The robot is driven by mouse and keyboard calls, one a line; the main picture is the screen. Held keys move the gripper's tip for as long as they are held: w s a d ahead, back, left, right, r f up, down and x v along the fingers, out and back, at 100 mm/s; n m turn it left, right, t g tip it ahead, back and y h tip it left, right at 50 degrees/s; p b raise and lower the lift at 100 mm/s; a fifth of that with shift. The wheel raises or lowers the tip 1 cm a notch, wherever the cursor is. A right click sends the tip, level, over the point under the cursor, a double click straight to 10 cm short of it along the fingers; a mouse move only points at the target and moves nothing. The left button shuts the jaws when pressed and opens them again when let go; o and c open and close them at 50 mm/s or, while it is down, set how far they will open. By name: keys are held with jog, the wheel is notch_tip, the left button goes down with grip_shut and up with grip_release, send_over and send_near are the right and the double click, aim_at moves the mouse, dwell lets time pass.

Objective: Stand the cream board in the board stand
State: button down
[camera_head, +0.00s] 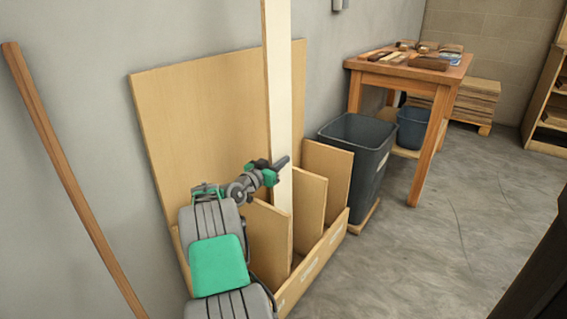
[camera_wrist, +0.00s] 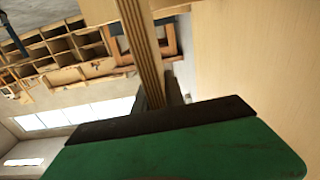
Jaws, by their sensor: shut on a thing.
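The cream board (camera_head: 277,90) is long, narrow and pale, and stands close to upright, running out of the top of the head view. My gripper (camera_head: 277,168) is shut on it at its lower part. The wrist view shows the board's layered edge (camera_wrist: 143,45) running down between the dark fingers (camera_wrist: 160,93). The board stand (camera_head: 325,252) is a low wooden box with upright dividers against the wall. The board's lower end goes behind a front divider (camera_head: 268,240), so I cannot tell whether it rests on the stand's floor.
A large plywood back panel (camera_head: 190,120) rises behind the board. A dark grey bin (camera_head: 362,150) stands right of the stand, then a wooden table (camera_head: 415,70) with small items. A brown pole (camera_head: 70,180) leans on the wall at left. The floor (camera_head: 440,220) at right is clear.

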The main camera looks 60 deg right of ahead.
jog(key=shift+w+d+r, duration=0.15)
jog(key=shift+w, duration=0.5)
jog(key=shift+w+d+r, duration=0.1)
jog(key=shift+w+r, duration=0.05)
jog(key=shift+w, duration=0.45)
jog(key=c, duration=1.3)
grip_release()
jog(key=shift+f, duration=0.15)
jog(key=shift+c, duration=0.2)
jog(key=shift+a+f, duration=0.1)
jog(key=shift+f, duration=0.25)
jog(key=a+p, duration=0.1)
jog(key=a, duration=0.4)
jog(key=w+a+p, duration=0.1)
jog(key=a, duration=0.1)
jog(key=shift+w+a+r+p, duration=0.1)
jog(key=shift+a+r+p, duration=0.15)
jog(key=shift+a+p, duration=0.1)
